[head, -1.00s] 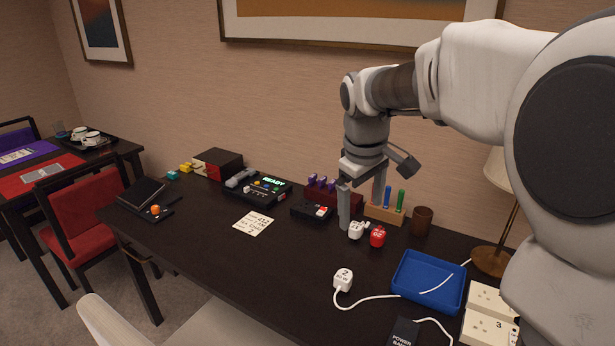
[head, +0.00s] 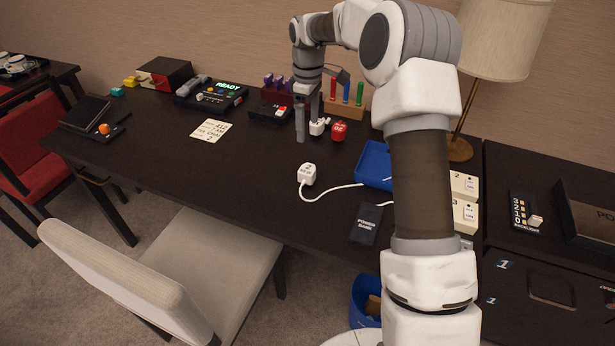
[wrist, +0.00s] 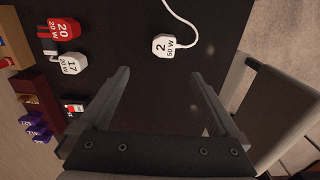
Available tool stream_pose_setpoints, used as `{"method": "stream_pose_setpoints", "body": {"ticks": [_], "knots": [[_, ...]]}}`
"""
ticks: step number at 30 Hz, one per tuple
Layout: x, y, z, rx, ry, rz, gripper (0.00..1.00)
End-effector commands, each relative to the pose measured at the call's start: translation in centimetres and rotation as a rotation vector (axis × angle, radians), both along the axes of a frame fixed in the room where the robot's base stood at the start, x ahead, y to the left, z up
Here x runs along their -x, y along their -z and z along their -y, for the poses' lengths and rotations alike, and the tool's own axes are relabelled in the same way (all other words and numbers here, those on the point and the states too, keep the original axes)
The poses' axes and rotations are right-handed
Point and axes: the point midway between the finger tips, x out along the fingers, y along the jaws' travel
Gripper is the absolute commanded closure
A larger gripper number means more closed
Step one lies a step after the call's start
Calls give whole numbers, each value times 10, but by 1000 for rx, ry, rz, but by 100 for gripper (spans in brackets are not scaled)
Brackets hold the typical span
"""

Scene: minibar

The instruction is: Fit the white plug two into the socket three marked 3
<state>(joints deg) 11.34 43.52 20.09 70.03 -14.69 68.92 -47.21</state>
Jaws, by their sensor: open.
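The white plug two (head: 308,174), marked 2 and 50 W, lies on the dark desk with a white cable running right from it. In the wrist view the plug (wrist: 168,46) sits beyond the open fingers, roughly midway between them. My gripper (head: 308,132) is open and empty, behind the plug in the head view, near another white plug (head: 318,126). In the wrist view that plug (wrist: 72,66) reads 17. The socket three (head: 465,213), a cream block marked 3, stands at the right; my arm partly hides it.
A red plug (head: 339,131) marked 20 stands beside the white 17 plug. A blue tray (head: 374,165) and a black power bank (head: 367,223) lie near the cable. A chair (head: 205,255) stands at the desk's front edge.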

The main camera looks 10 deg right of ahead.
Motion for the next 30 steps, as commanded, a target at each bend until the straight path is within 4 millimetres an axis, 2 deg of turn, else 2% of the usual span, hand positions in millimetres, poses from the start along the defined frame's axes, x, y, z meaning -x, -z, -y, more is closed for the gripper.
{"method": "stream_pose_setpoints", "body": {"ticks": [3, 12, 15, 23, 30], "knots": [[1, 29, 0, -1, 1, -4, 3], [2, 90, -1, -1, 1, -2, 3], [1, 102, 0, -1, 2, -1, 3], [3, 116, -1, 0, 2, 0, 3], [9, 151, -2, 0, 2, -2, 3]]}}
